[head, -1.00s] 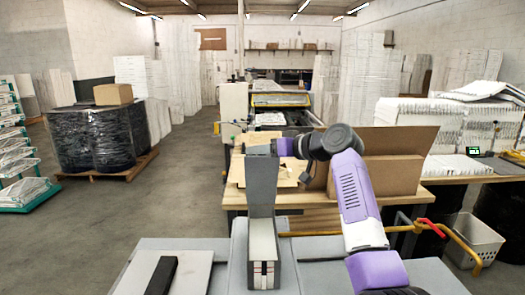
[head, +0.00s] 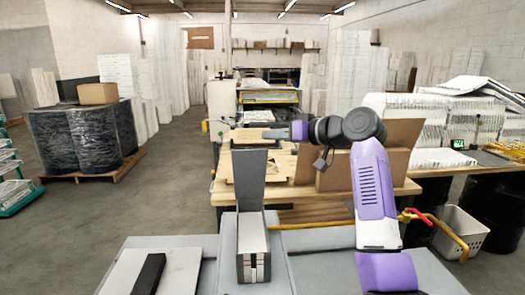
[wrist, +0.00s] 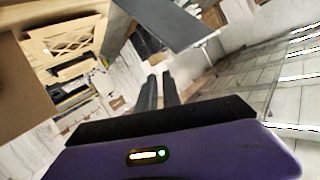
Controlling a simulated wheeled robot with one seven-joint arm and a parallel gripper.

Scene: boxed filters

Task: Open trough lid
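The trough (head: 254,258) is a narrow grey box on the grey surface in front of me, with pale contents filling it. Its dark grey lid (head: 250,180) stands upright at the trough's far end, so the trough's top is uncovered. My gripper (head: 268,133) points left, just above the lid's top edge in the head view, and looks apart from it. In the wrist view, my gripper's two dark fingers (wrist: 159,78) have a narrow gap with nothing between them. The lid (wrist: 168,20) appears there as a grey panel beyond the fingertips.
A white panel with a black bar (head: 149,274) lies left of the trough. Behind stands a wooden table (head: 300,194) with an open cardboard box (head: 370,170). A yellow bent pipe with a red handle (head: 420,214) is at right. Open floor lies at left.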

